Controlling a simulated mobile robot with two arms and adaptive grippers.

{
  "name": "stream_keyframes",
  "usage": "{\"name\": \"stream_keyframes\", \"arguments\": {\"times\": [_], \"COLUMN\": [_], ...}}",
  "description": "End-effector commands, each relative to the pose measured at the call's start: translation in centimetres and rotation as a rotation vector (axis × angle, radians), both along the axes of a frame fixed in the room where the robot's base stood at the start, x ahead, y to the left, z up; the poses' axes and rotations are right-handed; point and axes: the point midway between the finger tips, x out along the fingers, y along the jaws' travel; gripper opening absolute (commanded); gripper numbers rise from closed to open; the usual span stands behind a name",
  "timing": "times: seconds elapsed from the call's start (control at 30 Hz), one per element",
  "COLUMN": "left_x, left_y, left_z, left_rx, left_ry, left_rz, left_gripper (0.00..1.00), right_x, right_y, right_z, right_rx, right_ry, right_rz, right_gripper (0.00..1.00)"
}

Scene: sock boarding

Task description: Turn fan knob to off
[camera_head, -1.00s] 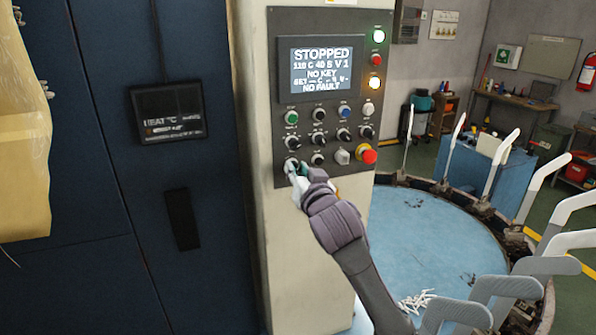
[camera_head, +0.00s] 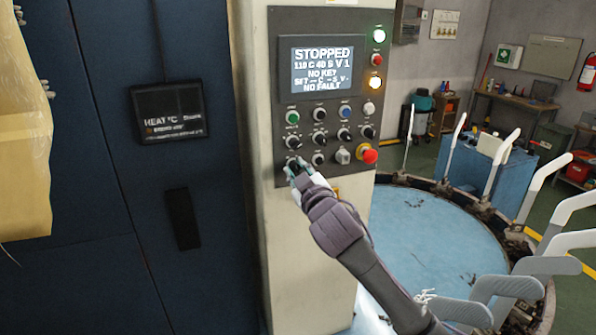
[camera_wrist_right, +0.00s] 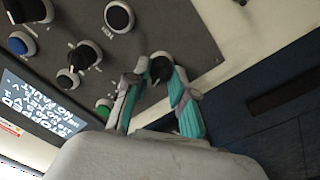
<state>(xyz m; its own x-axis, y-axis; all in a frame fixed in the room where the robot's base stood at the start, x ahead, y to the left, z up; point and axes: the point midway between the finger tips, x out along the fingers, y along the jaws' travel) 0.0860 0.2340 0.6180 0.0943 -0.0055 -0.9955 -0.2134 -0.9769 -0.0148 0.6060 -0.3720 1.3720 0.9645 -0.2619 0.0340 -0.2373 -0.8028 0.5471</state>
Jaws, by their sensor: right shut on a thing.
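The grey control panel (camera_head: 325,20) is on a cream column and carries several knobs and buttons. My right gripper (camera_head: 297,174) is at the panel's lower left corner. Its teal-padded fingers are shut on a black knob (camera_wrist_right: 160,68), one on each side of it in the right wrist view. The knob's label is too small to read, so I cannot tell from it whether this is the fan knob. Its pointer direction is mostly hidden by the fingers. The screen (camera_head: 321,69) reads STOPPED, NO KEY and NO FAULT. My left gripper is not in view.
A dark cabinet (camera_head: 100,220) with a heat display (camera_head: 172,112) stands left. A round blue table (camera_head: 415,235) with upright boards is at the right.

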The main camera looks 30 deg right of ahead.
Motion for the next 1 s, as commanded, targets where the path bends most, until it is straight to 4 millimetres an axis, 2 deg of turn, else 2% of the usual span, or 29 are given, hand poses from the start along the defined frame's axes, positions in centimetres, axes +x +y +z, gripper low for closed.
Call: {"name": "stream_keyframes", "arguments": {"times": [0.4, 0.97, 1.0], "left_x": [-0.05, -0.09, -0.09], "left_y": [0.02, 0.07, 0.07], "left_z": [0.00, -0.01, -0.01], "left_rx": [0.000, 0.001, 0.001], "left_ry": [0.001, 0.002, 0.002], "left_rz": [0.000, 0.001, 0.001], "left_gripper": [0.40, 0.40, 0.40], "right_x": [0.01, 0.01, 0.01], "right_y": [-0.09, -0.08, -0.08], "right_z": [0.06, 0.06, 0.06], "right_rx": [-0.191, -0.219, -0.219], "right_ry": [0.044, 0.050, 0.050], "right_rz": [-0.003, -0.003, -0.003], "right_gripper": [0.00, 0.00, 0.29]}}
